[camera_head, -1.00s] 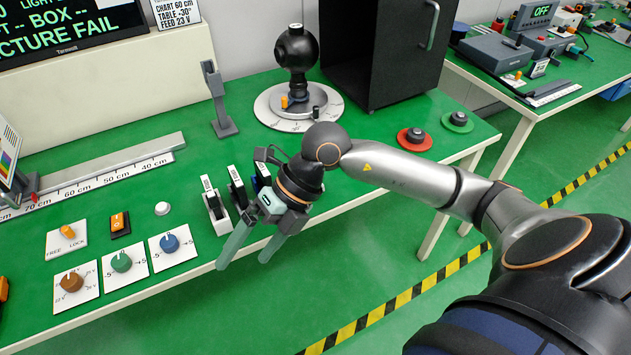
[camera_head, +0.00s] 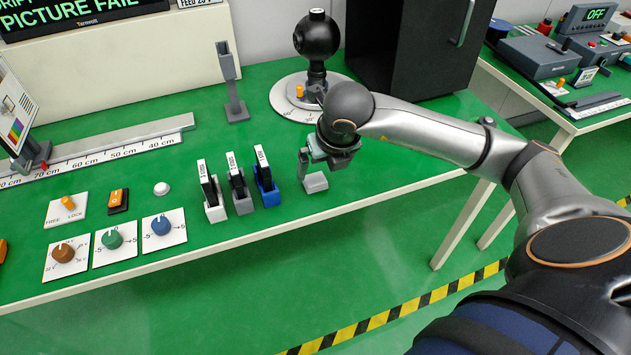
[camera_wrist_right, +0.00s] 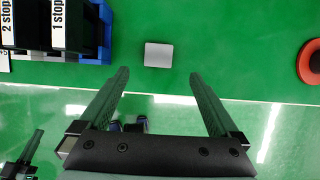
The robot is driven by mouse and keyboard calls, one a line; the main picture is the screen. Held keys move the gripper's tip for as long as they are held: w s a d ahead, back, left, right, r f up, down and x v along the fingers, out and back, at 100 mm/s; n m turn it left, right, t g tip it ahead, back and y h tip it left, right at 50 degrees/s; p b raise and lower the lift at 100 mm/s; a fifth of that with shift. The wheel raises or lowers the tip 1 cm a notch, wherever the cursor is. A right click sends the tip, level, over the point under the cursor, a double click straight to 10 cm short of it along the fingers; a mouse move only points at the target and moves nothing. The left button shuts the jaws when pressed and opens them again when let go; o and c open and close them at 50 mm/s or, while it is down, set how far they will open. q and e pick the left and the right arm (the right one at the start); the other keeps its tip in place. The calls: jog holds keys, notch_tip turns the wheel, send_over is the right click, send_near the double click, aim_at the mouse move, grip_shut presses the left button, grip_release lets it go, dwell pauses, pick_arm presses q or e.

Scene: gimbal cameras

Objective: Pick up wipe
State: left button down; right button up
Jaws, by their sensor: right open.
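The wipe appears to be a small light grey, flat-topped block (camera_head: 315,183) on the green table, near its front edge. It shows as a pale grey square (camera_wrist_right: 158,55) in the wrist view. My right gripper (camera_head: 320,164) is above and just behind it in the head view, pointing down. In the wrist view the fingers (camera_wrist_right: 158,74) are wide apart with nothing between them, and the square lies just beyond the fingertips, roughly centred. My left gripper is not in the head view; a dark finger-like part (camera_wrist_right: 28,148) shows at the wrist view's lower left.
Dark plates stand in white, grey and blue (camera_head: 267,192) holders left of the block. A black ball-headed device (camera_head: 317,40) stands on a round base behind the gripper. A black box (camera_head: 405,50) is at the back. Dials (camera_head: 160,226) line the front left.

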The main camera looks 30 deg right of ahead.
aim_at(316, 179)
jog(key=x, duration=0.7)
jog(key=shift+w, duration=0.35)
jog(key=shift+a, duration=0.1)
jog(key=shift+c, duration=0.4)
jog(key=c, duration=1.3)
